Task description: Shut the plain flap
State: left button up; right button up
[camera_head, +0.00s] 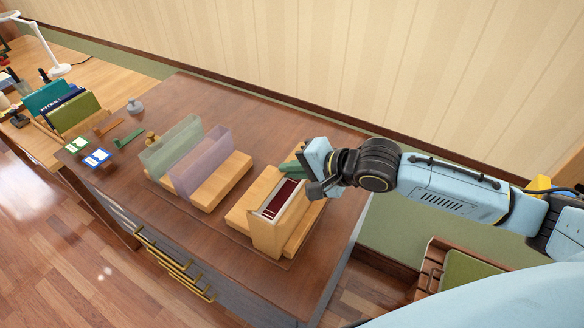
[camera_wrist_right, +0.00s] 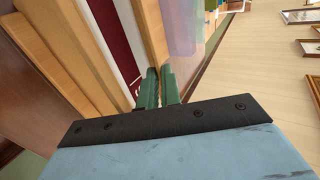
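A plain wooden case (camera_head: 278,236) stands on the desk at the middle right, with a pale slab beneath it. Its top is open on a dark red and white inside (camera_head: 281,198). I cannot tell for sure which of its boards is the plain flap. My right gripper (camera_head: 292,167) is at the far end of this case, its green fingers low beside the wood. In the right wrist view the fingers (camera_wrist_right: 160,85) lie side by side with only a thin slit, at the end of a wooden board (camera_wrist_right: 150,35); the dark red strip (camera_wrist_right: 113,30) is left of it. My left gripper is out of view.
A second wooden slab (camera_head: 232,182) to the left carries upright see-through green (camera_head: 172,147) and purple (camera_head: 202,160) panels. Small cards, a green tool and a grey knob lie further left on the desk (camera_head: 180,92). The wall is behind the desk.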

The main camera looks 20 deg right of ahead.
jog(key=o, duration=0.4)
jog(key=shift+f, duration=0.1)
